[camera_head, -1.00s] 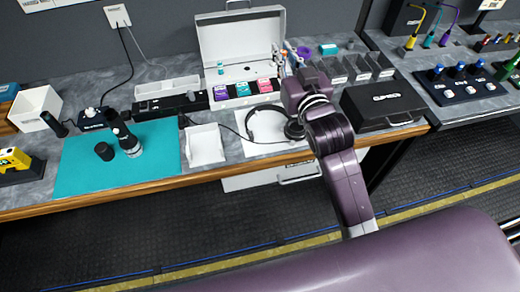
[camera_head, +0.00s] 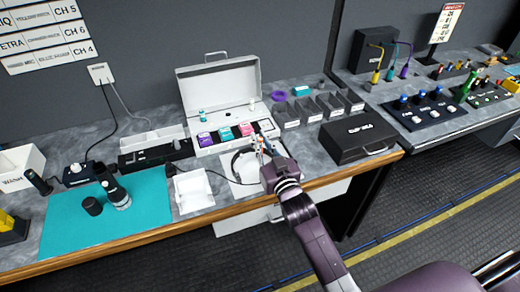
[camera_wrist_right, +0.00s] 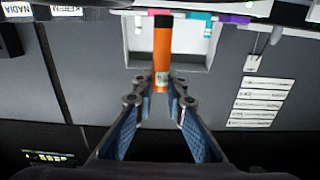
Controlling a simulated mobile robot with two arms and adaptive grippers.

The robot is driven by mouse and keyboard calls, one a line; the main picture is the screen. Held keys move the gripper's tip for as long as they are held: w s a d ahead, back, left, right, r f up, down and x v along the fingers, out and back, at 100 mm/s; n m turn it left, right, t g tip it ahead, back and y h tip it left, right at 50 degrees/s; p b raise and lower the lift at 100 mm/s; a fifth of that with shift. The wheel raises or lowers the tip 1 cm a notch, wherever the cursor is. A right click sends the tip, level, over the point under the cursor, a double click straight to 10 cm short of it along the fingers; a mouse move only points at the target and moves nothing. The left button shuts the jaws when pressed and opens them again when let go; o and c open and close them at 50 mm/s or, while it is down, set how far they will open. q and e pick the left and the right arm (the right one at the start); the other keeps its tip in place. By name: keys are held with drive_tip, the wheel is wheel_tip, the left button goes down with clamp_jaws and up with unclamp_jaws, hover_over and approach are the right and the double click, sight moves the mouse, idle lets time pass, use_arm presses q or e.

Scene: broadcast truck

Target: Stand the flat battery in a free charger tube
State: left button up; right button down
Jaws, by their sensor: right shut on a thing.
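My right gripper (camera_head: 263,146) is shut on an orange battery (camera_wrist_right: 161,58) with a dark end cap. In the right wrist view the battery stands lengthwise between the fingertips (camera_wrist_right: 160,88), its dark end pointing away from the palm. In the head view the gripper is above the headphones, in front of the open white case, and largely hides the battery. A long black unit (camera_head: 155,157), possibly the charger, lies on the bench left of the case; its openings are too small to make out. My left gripper is not in view.
The open white case (camera_head: 222,102) holds several coloured packs. Grey bins (camera_head: 286,117) and a black case (camera_head: 360,137) stand to its right. A white tray (camera_head: 193,190), teal mat (camera_head: 75,222) and black flashlight (camera_head: 113,190) are to the left. Headphones (camera_head: 240,165) lie below the gripper.

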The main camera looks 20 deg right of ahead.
drive_tip(key=shift+f, duration=2.05)
drive_tip(key=shift+f, duration=0.25)
drive_tip(key=c, duration=2)
unclamp_jaws()
drive_tip(key=shift+r, duration=0.1)
drive_tip(key=shift+o, duration=0.2)
